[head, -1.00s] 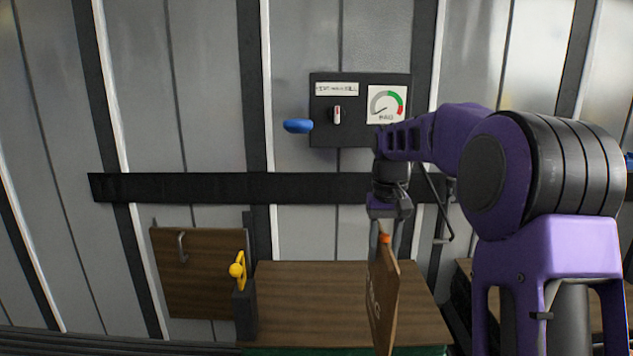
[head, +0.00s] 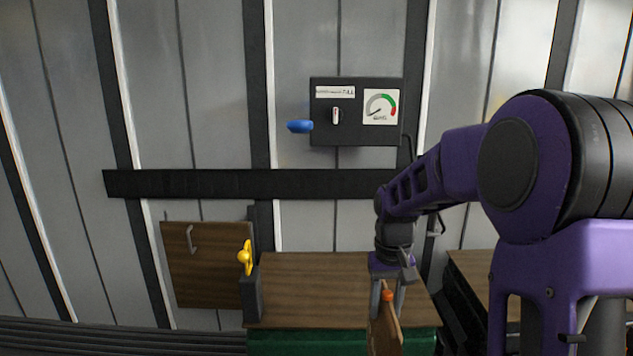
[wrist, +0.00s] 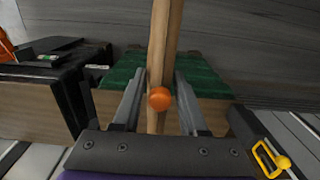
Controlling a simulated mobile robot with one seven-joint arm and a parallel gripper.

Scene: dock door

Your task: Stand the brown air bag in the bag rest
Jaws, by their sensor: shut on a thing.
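The brown air bag (head: 384,332) hangs on edge below my gripper (head: 388,300), with its orange valve (head: 387,295) at the top between the fingers. In the head view its lower part runs out of the picture. In the wrist view the bag (wrist: 162,45) shows as a narrow upright strip between the two fingers (wrist: 158,98), over a green surface (wrist: 205,75). My gripper is shut on the bag. I cannot tell which thing is the bag rest, nor whether the bag's bottom edge touches anything.
A gauge panel (head: 357,112) and blue knob (head: 300,126) are on the wall behind.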

